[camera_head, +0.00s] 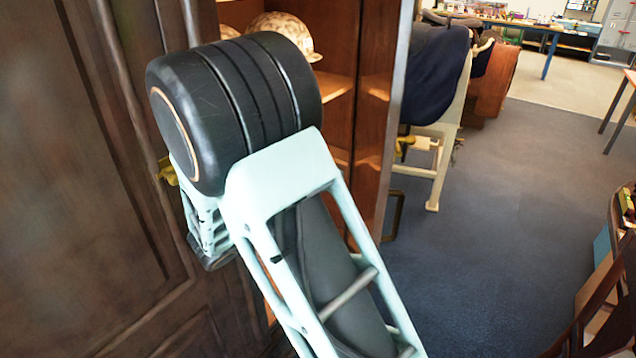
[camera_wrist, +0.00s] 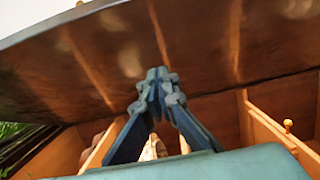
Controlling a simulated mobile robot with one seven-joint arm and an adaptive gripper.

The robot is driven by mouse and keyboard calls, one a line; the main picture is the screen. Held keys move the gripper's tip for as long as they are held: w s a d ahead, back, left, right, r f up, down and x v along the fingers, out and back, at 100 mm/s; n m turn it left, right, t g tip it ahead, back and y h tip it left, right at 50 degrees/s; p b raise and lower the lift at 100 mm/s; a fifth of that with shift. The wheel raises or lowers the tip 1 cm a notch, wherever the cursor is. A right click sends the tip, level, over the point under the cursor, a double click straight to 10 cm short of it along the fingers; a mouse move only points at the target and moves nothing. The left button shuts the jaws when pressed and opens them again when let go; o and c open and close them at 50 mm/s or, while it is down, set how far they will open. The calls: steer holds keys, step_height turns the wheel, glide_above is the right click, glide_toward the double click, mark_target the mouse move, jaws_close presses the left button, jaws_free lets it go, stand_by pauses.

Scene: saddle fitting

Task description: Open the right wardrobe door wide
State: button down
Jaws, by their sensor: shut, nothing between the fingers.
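The right wardrobe door (camera_head: 382,70) stands open, its glossy inner face and pale edge showing at the right of the lit interior. A dark handle (camera_head: 395,215) sticks out low on its outer side. In the wrist view, the door panel (camera_wrist: 195,50) spans the top. My gripper (camera_wrist: 158,76) is shut and empty, its tips in front of this inner face; whether they touch it I cannot tell. In the head view, my wrist covers part of the opening and the fingers are hidden.
A dark panelled wooden door (camera_head: 70,180) fills the left, close to my arm. A patterned helmet (camera_head: 284,34) sits on a shelf inside. Blue carpet (camera_head: 480,240) lies free to the right; furniture edges the lower right.

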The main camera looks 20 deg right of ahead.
mark_target(373, 166)
steer(key=d+p, duration=0.1)
steer(key=d, duration=0.5)
steer(key=shift+w+d, duration=0.1)
steer(key=shift+d, duration=0.25)
steer(key=shift+d, duration=0.1)
